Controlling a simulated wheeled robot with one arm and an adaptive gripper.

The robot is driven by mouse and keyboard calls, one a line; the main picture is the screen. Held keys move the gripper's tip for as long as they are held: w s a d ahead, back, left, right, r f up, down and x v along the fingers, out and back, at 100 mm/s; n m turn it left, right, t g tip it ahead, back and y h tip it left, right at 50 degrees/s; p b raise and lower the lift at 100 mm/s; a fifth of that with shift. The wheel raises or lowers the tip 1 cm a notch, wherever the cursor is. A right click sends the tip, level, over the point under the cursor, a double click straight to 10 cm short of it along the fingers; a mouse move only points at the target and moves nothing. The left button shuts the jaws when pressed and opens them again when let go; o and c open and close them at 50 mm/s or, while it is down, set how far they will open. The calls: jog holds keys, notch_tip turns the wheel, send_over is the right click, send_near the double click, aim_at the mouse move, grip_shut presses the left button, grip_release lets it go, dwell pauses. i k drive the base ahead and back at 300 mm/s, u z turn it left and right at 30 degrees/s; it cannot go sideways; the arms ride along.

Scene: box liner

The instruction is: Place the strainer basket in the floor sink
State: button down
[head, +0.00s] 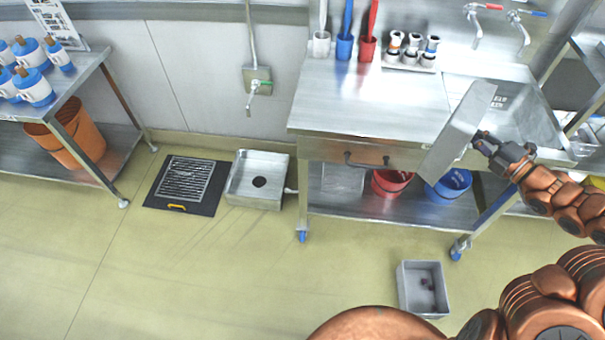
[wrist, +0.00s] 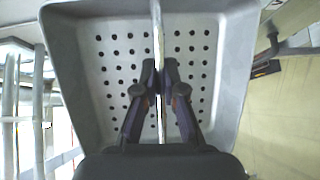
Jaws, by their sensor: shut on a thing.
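The strainer basket (head: 459,131) is a grey, square tray, seen tilted steeply in the head view, raised in front of the steel table. In the wrist view its perforated bottom (wrist: 115,60) shows, with a thin bar (wrist: 158,35) across its middle. My gripper (wrist: 161,78) is shut on that bar; in the head view it (head: 482,142) is at the basket's right side. The floor sink (head: 257,180) is a square steel basin with a dark round hole, on the floor left of the table. The basket is well right of it and higher.
A slotted grate (head: 185,180) lies on a black mat (head: 207,205) left of the sink. Floor before the sink is clear.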

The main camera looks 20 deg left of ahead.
aim_at(260, 183)
jog(key=i, duration=0.25)
jog(key=u, duration=2.25)
jog(key=i, duration=1.65)
